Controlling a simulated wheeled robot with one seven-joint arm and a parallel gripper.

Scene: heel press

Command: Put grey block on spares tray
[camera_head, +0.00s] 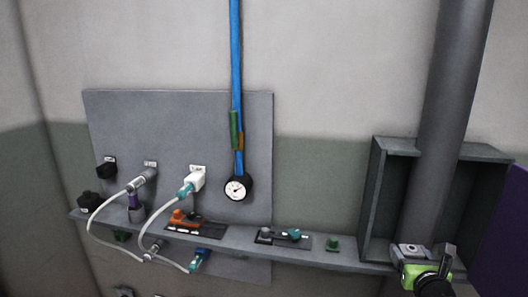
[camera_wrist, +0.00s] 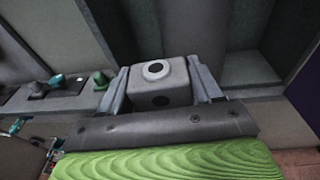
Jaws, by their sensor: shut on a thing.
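The grey block (camera_wrist: 170,90), with a round hole in its top and a dark round mark on its side, sits between the two fingers of my gripper (camera_wrist: 158,70) in the wrist view. In the head view the grey block (camera_head: 409,250) shows at my gripper (camera_head: 425,257), by the right end of the shelf. My gripper is shut on the block. A flat dark tray (camera_head: 304,242) holding a grey piece and a teal piece lies on the shelf to the left; it also shows in the wrist view (camera_wrist: 68,90). I cannot read a label naming it the spares tray.
A green block (camera_head: 333,243) stands on the shelf (camera_head: 350,259) between the dark tray and my gripper. Another dark tray (camera_head: 211,234) holds an orange piece. An open grey box (camera_head: 374,195) surrounds a thick pipe (camera_head: 440,130). A gauge (camera_head: 236,189) and white cables are farther left.

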